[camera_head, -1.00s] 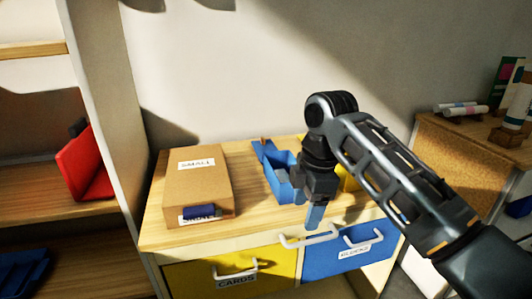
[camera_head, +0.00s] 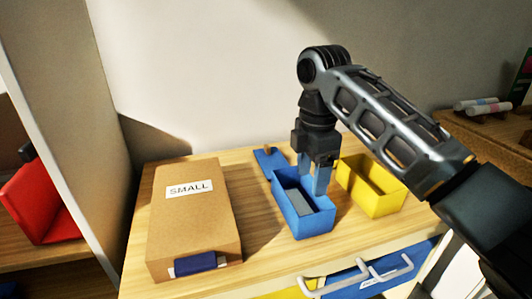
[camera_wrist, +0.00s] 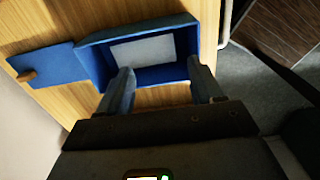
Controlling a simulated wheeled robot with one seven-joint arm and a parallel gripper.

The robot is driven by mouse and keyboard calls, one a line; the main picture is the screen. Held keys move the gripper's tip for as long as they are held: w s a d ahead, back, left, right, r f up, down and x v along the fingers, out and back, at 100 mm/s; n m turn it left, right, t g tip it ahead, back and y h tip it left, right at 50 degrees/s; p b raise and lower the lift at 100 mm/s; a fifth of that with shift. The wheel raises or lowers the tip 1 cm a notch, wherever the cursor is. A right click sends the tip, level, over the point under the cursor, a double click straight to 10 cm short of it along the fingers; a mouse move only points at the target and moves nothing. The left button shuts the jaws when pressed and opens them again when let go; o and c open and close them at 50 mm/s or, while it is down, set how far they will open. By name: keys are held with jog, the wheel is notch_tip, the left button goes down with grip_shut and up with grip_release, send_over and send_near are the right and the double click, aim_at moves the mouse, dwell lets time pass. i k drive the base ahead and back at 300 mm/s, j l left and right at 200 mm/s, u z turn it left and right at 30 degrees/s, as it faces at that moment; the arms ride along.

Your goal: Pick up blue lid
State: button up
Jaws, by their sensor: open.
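The blue lid (camera_head: 268,158) lies flat on the table top behind the blue box, with a small brown knob on it. It also shows at the left of the wrist view (camera_wrist: 48,63). The open blue box (camera_head: 304,222) holds a flat grey-white item (camera_wrist: 143,51). My gripper (camera_head: 314,185) is open and empty, fingers pointing down, over the rear right part of the blue box in the head view. In the wrist view its fingertips (camera_wrist: 163,85) are at the near side of the box, to the right of the lid.
A cardboard box labelled SMALL (camera_head: 195,225) stands left of the blue box. An open yellow box (camera_head: 372,188) stands to its right. A wall rises behind the table. Drawer handles (camera_head: 360,280) stick out at the front.

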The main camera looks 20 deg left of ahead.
aim_at(269, 158)
jog(key=i+j, duration=0.8)
